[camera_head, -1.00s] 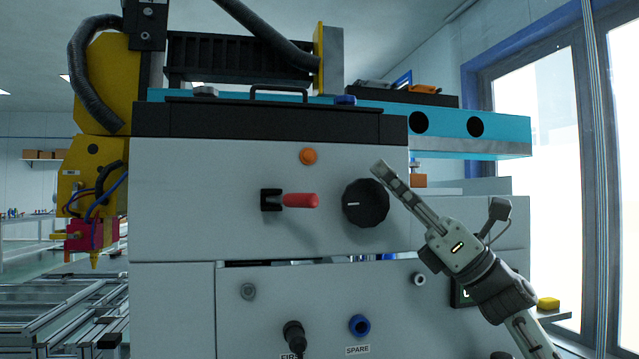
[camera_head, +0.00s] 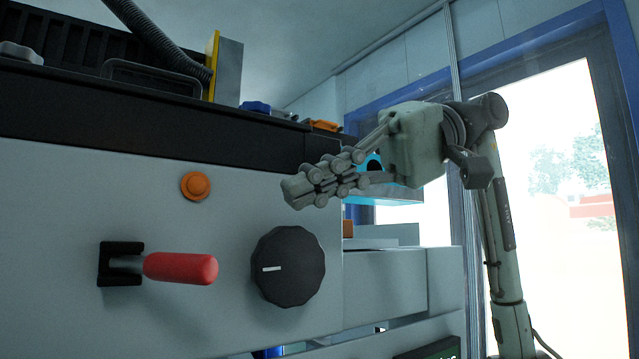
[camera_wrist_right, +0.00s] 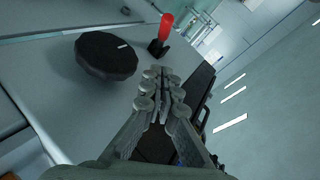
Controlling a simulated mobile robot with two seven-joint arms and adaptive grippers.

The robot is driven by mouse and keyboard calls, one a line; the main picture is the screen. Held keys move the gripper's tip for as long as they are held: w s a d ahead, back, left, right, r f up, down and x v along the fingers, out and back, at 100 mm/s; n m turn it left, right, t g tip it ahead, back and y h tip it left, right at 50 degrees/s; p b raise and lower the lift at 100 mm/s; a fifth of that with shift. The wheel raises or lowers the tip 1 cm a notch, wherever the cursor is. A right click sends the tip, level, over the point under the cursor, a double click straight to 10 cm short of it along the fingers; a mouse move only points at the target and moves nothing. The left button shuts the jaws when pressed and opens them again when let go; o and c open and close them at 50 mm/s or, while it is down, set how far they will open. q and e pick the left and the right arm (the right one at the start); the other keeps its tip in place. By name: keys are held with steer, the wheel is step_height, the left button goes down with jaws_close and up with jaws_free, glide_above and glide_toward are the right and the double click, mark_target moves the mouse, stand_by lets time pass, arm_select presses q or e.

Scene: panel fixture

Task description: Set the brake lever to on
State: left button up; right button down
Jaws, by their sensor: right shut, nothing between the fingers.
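The brake lever (camera_head: 180,268) has a red handle on a black bracket at the left of the grey panel (camera_head: 60,200) in the head view. Its handle points to the right and out from the panel. It also shows in the right wrist view (camera_wrist_right: 166,27), beyond my fingertips. My right gripper (camera_head: 300,192) is shut and empty. It is up and to the right of the lever in the head view, above the black knob, and apart from the lever. No on or off marking can be read. My left gripper is not in view.
A round black knob (camera_head: 288,267) with a white mark sits right of the lever; it also shows in the wrist view (camera_wrist_right: 106,54). An orange button (camera_head: 195,186) is above the lever. A dark ledge (camera_head: 150,125) runs along the panel's top. Space before the lever looks clear.

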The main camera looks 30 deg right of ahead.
mark_target(169, 268)
steer(key=x, duration=0.6)
steer(key=shift+s+a+f, duration=0.9)
steer(key=shift+a+f, duration=0.2)
steer(key=shift+a, duration=0.1)
